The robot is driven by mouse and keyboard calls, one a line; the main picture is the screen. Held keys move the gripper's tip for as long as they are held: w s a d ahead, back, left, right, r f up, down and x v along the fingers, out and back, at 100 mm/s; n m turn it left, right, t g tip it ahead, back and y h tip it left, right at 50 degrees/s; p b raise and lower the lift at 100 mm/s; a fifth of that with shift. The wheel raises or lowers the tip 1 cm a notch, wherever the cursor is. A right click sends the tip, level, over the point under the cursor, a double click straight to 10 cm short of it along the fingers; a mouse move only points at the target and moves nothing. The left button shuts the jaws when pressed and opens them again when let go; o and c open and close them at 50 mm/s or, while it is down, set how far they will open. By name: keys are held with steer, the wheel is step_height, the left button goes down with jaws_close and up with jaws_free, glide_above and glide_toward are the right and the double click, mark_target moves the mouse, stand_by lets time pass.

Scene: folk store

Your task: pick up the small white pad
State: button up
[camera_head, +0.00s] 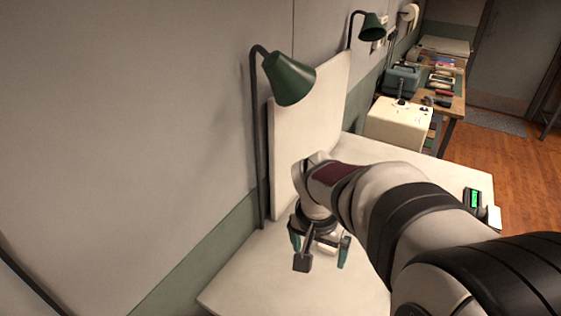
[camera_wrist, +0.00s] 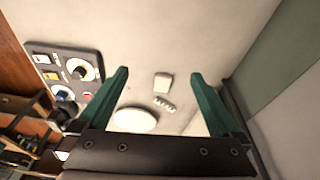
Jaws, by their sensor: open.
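A small white squarish block (camera_wrist: 163,82), which looks like the small white pad, lies on the pale table top in the wrist view. It appears between the fingers of my gripper (camera_wrist: 160,73), apart from both. My gripper is open and empty, with two green fingers. In the head view my gripper (camera_head: 319,249) hangs over the table (camera_head: 270,280), pointing down, near the lamp post. There the small pad cannot be made out; my arm hides part of the table.
The wrist view shows a white round disc (camera_wrist: 135,120), a small bumpy strip (camera_wrist: 164,104) and a dark control panel (camera_wrist: 70,68) with knobs. The head view shows a green lamp (camera_head: 290,80), a leaning pale board (camera_head: 310,120), a green-display device (camera_head: 473,199) and a cream box (camera_head: 398,125).

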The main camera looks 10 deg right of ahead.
steer(key=w+d+f+m+t+h, duration=0.1)
steer(key=w+d+f, duration=0.2)
steer(key=w, duration=0.3)
steer(key=w+d+f, duration=0.3)
steer(key=w, duration=0.3)
steer(key=x, duration=0.5)
steer(key=d+x, duration=0.1)
steer(key=x, duration=0.9)
steer(key=shift+w+d, duration=0.2)
steer(key=shift+d, duration=0.2)
steer(key=c, duration=1.5)
steer(key=shift+o, duration=0.2)
step_height(320, 180, up, 5)
steer(key=shift+f, duration=0.25)
steer(key=s+d+r, duration=0.6)
steer(key=s+d, duration=0.1)
steer(key=s, duration=0.2)
steer(key=shift+d+r, duration=0.15)
steer(key=shift+r, duration=0.15)
